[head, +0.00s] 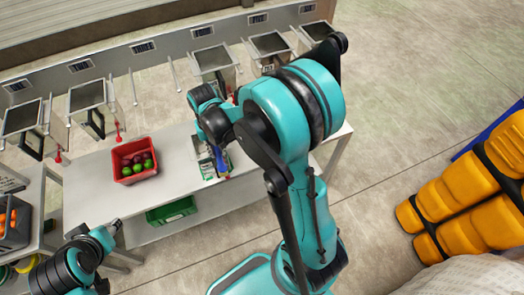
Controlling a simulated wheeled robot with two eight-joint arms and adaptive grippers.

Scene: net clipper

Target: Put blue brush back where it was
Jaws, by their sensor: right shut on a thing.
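The blue brush (221,162) shows as a narrow blue shape over the right part of the grey table (186,165). My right gripper (217,146) is just above it, mostly hidden by its own wrist and arm, and is shut on the brush. A white and green item (207,168) is right beside the brush; I cannot tell whether they touch. My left gripper (115,226) is low at the left, in front of the table's front edge and away from the brush. Its fingers are too small to read.
A red crate (124,179) with green and dark red fruit stands on the table, left of the brush. A green crate (171,210) is below the tabletop. Several dispensers with red-tipped parts line the back. Yellow bundles (450,205) lie at right.

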